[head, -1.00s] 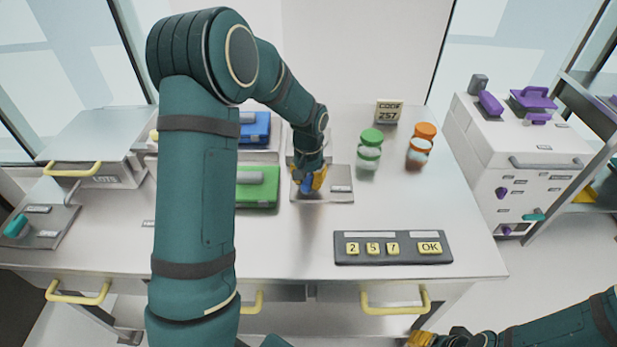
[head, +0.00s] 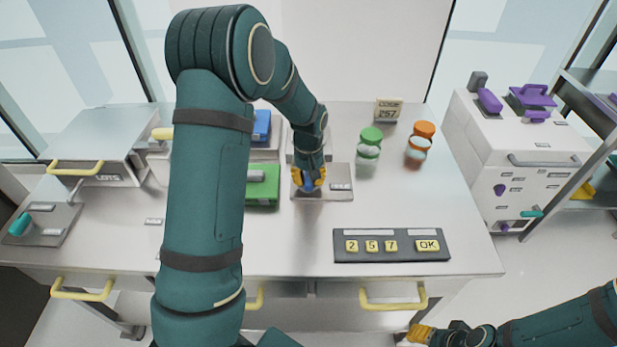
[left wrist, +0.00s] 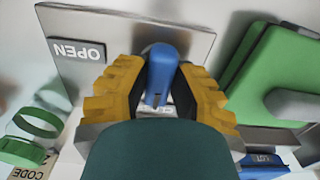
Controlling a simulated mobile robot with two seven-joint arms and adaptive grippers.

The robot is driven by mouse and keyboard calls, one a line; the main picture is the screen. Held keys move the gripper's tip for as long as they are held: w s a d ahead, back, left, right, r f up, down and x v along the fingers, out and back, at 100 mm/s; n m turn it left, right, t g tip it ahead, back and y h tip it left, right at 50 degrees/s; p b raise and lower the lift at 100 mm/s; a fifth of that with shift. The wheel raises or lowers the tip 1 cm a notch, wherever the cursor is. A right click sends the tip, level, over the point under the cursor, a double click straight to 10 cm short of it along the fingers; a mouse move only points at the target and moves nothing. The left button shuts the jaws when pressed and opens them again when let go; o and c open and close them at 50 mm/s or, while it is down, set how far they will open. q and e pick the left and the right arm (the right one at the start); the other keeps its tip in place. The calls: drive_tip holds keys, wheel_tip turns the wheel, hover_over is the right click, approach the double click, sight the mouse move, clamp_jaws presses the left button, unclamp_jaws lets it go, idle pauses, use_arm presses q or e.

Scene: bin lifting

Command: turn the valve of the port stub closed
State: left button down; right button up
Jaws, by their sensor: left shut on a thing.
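A blue handle (left wrist: 162,72) stands on a grey metal plate (left wrist: 190,32) in the left wrist view. The plate's label (left wrist: 76,49) reads OPEN, upside down there. In the head view the plate (head: 336,194) lies on the bench near its middle. My left gripper (head: 309,181) has yellow fingers and is shut on the blue handle from above. In the wrist view a finger of the left gripper (left wrist: 157,85) is on each side of the handle; the handle's lower part is partly hidden. My right gripper (head: 424,333) is low at the right, its fingers unclear.
A green case (head: 262,187) lies just left of the plate. A green-lidded jar (head: 369,142) and an orange-lidded jar (head: 420,140) stand behind right. A keypad (head: 391,245) sits at the front. A teal lever (head: 21,224) is far left.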

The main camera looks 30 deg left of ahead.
use_arm(q)
drive_tip(key=shift+s+f, duration=0.1)
drive_tip(key=c, duration=0.8)
unclamp_jaws()
drive_tip(key=shift+r, duration=0.55)
wheel_tip(320, 180, up, 11)
